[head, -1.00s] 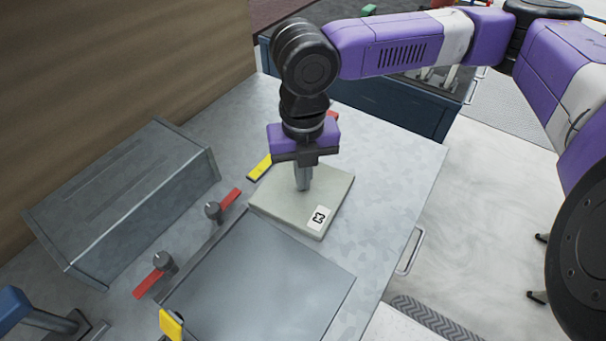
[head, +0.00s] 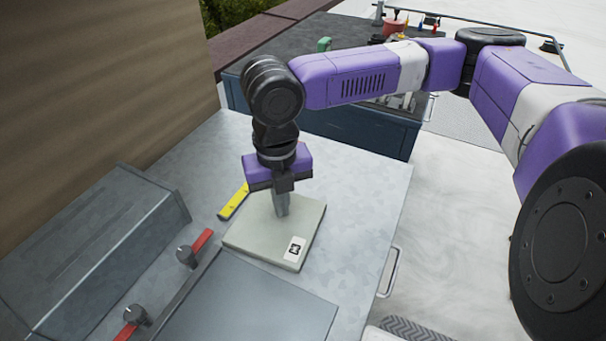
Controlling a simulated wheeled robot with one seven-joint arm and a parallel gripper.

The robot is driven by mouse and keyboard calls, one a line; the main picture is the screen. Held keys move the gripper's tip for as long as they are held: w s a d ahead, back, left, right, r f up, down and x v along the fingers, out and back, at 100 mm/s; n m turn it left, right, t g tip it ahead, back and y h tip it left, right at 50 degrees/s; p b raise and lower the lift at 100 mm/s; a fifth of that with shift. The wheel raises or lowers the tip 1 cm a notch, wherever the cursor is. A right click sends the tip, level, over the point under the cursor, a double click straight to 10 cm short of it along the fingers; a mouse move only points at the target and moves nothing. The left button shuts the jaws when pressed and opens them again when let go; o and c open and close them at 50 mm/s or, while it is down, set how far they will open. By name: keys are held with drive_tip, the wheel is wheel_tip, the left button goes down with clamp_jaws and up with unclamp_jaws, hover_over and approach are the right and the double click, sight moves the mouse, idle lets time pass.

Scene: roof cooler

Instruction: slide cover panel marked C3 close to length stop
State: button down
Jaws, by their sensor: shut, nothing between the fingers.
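A pale grey-green square panel (head: 252,240) lies flat on the metal top of the unit. Its white label (head: 295,249) has a black mark too small to read as C3. My gripper (head: 283,213) points down over the panel's back half. Its fingers are shut and empty, with the tips at or just above the panel's surface; contact cannot be told. A yellow bar (head: 234,201) lies just beyond the panel's left back side. I cannot tell whether it is the length stop.
A darker grey flat plate (head: 255,305) lies in front of the panel. Red-handled knobs (head: 196,247) line its left side, beside a grey metal box (head: 95,255). Bare metal top (head: 365,190) lies to the right, with a side handle (head: 389,273). A dark blue cabinet (head: 350,133) stands behind.

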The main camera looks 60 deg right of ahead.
drive_tip(key=shift+s+d+p, duration=0.15)
drive_tip(key=shift+d+p, duration=0.05)
drive_tip(key=shift+d, duration=2.05)
drive_tip(key=shift+s+d+p, duration=0.15)
drive_tip(key=shift+d+p, duration=0.05)
drive_tip(key=shift+d, duration=2)
drive_tip(key=shift+d+f, duration=0.1)
drive_tip(key=shift+d, duration=0.05)
drive_tip(key=shift+s+d, duration=0.15)
drive_tip(key=shift+d, duration=1.3)
drive_tip(key=shift+s+d, duration=0.1)
drive_tip(key=shift+d, duration=1.3)
drive_tip(key=shift+p, duration=0.35)
wheel_tip(320, 180, up, 7)
drive_tip(key=p, duration=0.6)
